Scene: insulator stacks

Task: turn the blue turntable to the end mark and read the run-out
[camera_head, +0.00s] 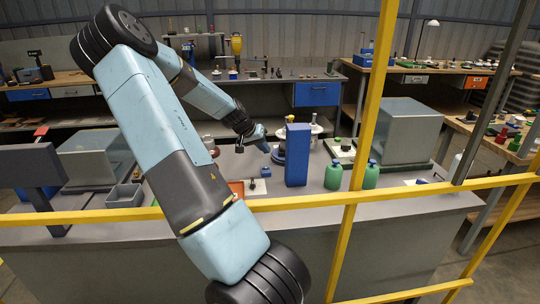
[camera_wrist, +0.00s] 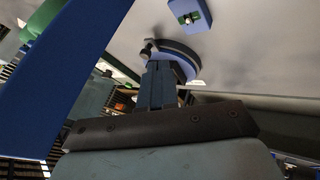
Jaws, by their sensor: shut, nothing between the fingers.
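In the head view my gripper (camera_head: 265,147) is low over the bench, left of a tall blue column (camera_head: 297,155); the turntable (camera_head: 277,155) is partly hidden there. The end mark and any run-out reading are not legible.
The blue column also fills the left of the wrist view (camera_wrist: 55,65). Two green bottles (camera_head: 333,176) stand right of it. A small blue block (camera_head: 265,171) sits in front. Grey covered boxes (camera_head: 408,128) flank the bench, and yellow rails (camera_head: 355,203) cross the foreground.

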